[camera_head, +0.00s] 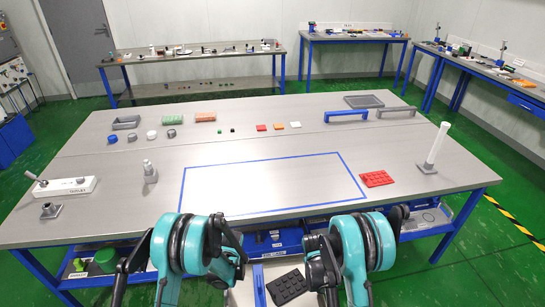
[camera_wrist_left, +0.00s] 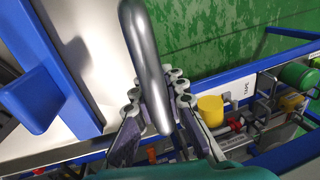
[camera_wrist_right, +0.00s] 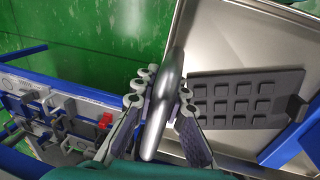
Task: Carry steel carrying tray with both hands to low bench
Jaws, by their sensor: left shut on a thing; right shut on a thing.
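The steel carrying tray (camera_head: 243,293) is low in the head view, between my arms and partly hidden by them. It also shows in the left wrist view (camera_wrist_left: 108,45) and in the right wrist view (camera_wrist_right: 230,38). A dark grey plate (camera_wrist_right: 240,97) with several raised squares lies in it, beside blue parts. My left gripper (camera_wrist_left: 160,88) is shut on the tray's rounded metal handle (camera_wrist_left: 146,45). My right gripper (camera_wrist_right: 163,88) is shut on the opposite handle (camera_wrist_right: 172,80). I cannot tell which bench is the low bench.
A large grey table (camera_head: 110,225) stands in front, with a blue-outlined rectangle that is clear. A red studded plate (camera_head: 377,179), a white upright cylinder (camera_head: 438,142) and a white switch box (camera_head: 65,188) stand on it. Benches (camera_head: 205,60) line the back. Green floor (camera_head: 490,240) is open at right.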

